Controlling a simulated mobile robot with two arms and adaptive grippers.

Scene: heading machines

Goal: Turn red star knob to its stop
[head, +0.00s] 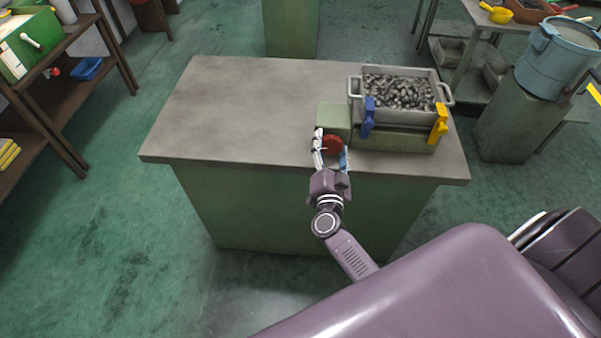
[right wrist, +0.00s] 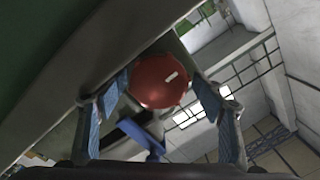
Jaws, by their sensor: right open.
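The red star knob (head: 332,144) is on the front of a small green machine (head: 391,136) on the table. My right gripper (head: 331,150) is open, with one finger on each side of the knob. In the right wrist view the blue-padded fingers (right wrist: 160,95) stand left and right of the knob, with visible gaps. Whether either finger touches it I cannot tell. My left gripper is not in view.
A grey bin (head: 398,117) of small metal parts sits on the machine. A blue lever (head: 367,118) and a yellow lever (head: 439,124) are at its front. The grey table top (head: 230,110) is clear on the left. A blue-grey drum (head: 556,60) stands at right.

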